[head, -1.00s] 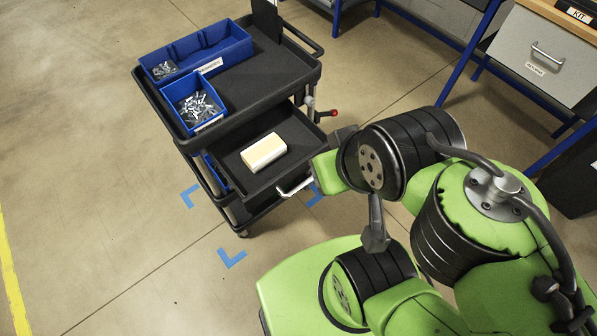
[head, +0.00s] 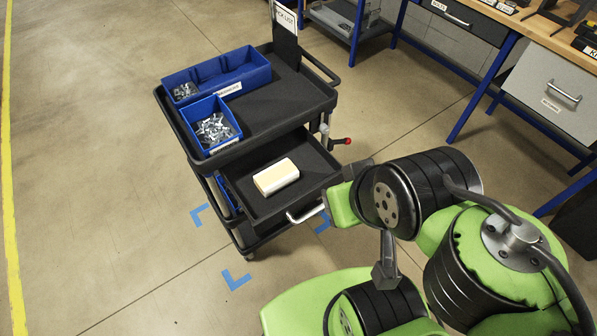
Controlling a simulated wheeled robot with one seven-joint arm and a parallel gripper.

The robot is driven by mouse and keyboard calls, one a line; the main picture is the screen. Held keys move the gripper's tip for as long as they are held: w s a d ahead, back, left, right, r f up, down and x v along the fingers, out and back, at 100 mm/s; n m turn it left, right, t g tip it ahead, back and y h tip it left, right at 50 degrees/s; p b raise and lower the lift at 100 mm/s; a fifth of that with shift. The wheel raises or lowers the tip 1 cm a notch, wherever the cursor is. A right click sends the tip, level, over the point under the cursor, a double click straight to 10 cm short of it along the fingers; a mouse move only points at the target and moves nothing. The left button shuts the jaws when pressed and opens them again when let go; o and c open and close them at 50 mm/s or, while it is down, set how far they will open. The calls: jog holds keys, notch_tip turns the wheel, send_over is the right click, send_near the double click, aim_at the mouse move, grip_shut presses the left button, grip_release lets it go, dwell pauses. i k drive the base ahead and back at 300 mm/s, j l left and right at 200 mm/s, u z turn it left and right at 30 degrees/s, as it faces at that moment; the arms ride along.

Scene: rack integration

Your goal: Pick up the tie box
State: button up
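The tie box, which I take to be the small cream and white box (head: 276,177), lies in the pulled-out drawer tray (head: 315,170) of a black cart. Nothing touches it except the tray floor. My arm's green and black wrist is right of the drawer, close to its right edge in the picture. A dark piece at the wrist's far side may be part of my gripper. No fingers can be made out, so whether it is open or shut does not show. Nothing shows in a grip.
The cart top (head: 290,98) holds a long blue bin (head: 245,75) and a smaller blue bin (head: 232,115) of metal parts. A silver drawer handle (head: 306,214) faces my arm. A blue-legged workbench (head: 487,85) stands right. Floor is clear at left.

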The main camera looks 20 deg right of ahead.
aim_at(270, 181)
jog(key=i+l+u, duration=0.1)
jog(key=l+u, duration=0.15)
jog(key=u, duration=0.25)
jog(key=i+l+u, duration=0.1)
jog(key=l+u, duration=0.15)
jog(key=u, duration=0.25)
jog(key=l+u, duration=0.25)
jog(key=u, duration=0.2)
jog(key=l+u, duration=0.3)
jog(key=u, duration=0.2)
jog(key=k+l+u, duration=0.1)
jog(key=l+u, duration=0.15)
jog(key=u, duration=0.25)
jog(key=k+l+u, duration=0.1)
jog(key=u, duration=0.4)
jog(key=l, duration=0.1)
